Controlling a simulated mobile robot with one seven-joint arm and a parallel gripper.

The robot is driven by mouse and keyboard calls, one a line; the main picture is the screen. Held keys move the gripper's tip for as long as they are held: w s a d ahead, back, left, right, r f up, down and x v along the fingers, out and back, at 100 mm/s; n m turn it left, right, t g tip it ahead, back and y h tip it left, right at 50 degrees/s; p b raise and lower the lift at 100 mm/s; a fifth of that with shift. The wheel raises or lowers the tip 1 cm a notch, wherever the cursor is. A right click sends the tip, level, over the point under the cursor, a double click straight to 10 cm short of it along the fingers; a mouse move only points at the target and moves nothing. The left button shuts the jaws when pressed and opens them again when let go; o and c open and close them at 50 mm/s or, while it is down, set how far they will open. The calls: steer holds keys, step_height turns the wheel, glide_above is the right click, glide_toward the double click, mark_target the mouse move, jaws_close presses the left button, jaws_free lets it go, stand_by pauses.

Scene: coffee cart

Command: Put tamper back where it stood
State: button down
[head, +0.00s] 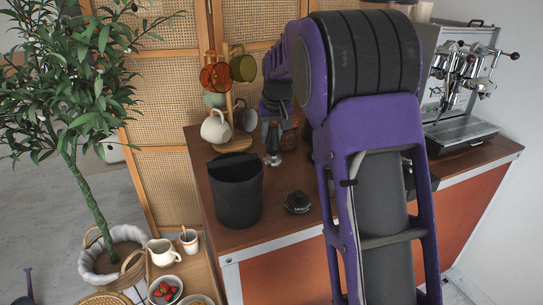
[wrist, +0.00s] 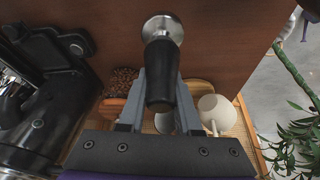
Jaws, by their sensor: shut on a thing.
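The tamper (wrist: 161,74) has a black handle and a round polished steel base. My gripper (wrist: 160,88) is shut on its handle, with one finger on each side. In the head view the tamper's steel base (head: 272,158) shows below my gripper (head: 276,104), over the wooden counter (head: 270,226) beside the mug stand. I cannot tell whether the base touches the counter. My arm hides part of the counter to the right.
A dark bin (head: 238,192) and a small black round tool (head: 298,202) stand nearer the front. The mug stand (head: 233,146) holds several mugs close on the left. The espresso machine (head: 465,85) is at the right. Bare counter lies between tamper and bin.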

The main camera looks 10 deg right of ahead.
mark_target(272, 148)
step_height(272, 148, down, 5)
steer(key=shift+r+b, duration=0.1)
steer(key=shift+b, duration=0.3)
steer(key=c, duration=0.6)
jaws_free()
steer(key=shift+f, duration=0.2)
steer(key=shift+s+r, duration=0.1)
steer(key=shift+r, duration=0.55)
steer(key=p+v, duration=0.1)
steer(key=v, duration=1)
